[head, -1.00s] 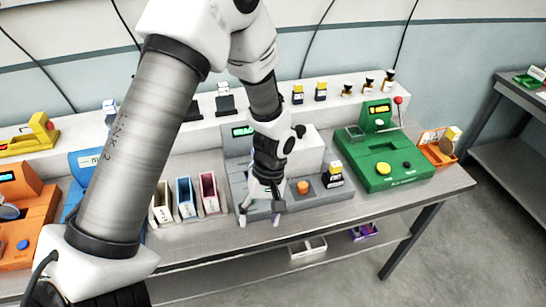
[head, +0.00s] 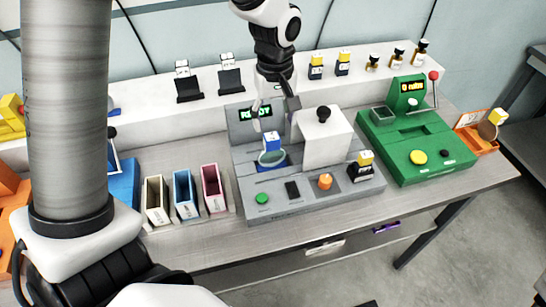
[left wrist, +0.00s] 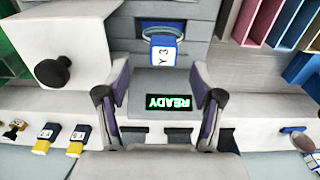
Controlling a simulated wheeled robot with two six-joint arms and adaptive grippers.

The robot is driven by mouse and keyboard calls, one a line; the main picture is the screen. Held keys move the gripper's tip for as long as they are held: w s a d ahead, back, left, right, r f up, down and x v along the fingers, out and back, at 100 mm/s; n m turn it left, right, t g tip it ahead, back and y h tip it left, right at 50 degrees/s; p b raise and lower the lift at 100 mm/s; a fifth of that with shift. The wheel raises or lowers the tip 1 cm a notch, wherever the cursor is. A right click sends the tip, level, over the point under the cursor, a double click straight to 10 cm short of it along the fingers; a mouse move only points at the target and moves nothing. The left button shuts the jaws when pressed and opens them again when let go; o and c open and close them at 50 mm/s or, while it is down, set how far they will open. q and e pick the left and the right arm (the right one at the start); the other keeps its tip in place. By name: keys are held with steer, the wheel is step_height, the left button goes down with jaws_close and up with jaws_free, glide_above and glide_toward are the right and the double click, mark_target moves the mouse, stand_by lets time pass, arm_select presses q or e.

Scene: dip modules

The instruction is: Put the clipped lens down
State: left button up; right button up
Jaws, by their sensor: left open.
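The clipped lens, a round lens in a blue and white clip (head: 271,143), sits on the grey station (head: 248,185), on its left part beside the white block. The left wrist view shows the clip (left wrist: 163,52) marked "Y 3", with the lens rim behind it. My left gripper (head: 277,106) is open and empty, above and behind the clip and apart from it. Its two fingers also show spread in the left wrist view (left wrist: 160,97), with the station's lit "READY" display (left wrist: 168,102) between them. My right gripper is not in view.
The white block with a black knob (head: 324,136) stands close right of the clip. A black holder with a yellow-topped piece (head: 366,167) is at the station's right. Open bins (head: 184,193) stand left, a green machine (head: 415,140) right. Clips and stands line the back shelf.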

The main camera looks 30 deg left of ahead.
mark_target(270, 135)
arm_select(q)
steer(key=f, duration=0.3)
steer(key=a+f+p, duration=0.1)
steer(key=f, duration=0.2)
steer(key=shift+w+a+f, duration=0.15)
steer(key=shift+a+f, duration=0.05)
steer(key=shift+f, duration=0.45)
steer(key=shift+w+f, duration=0.1)
steer(key=shift+w, duration=0.05)
jaws_close()
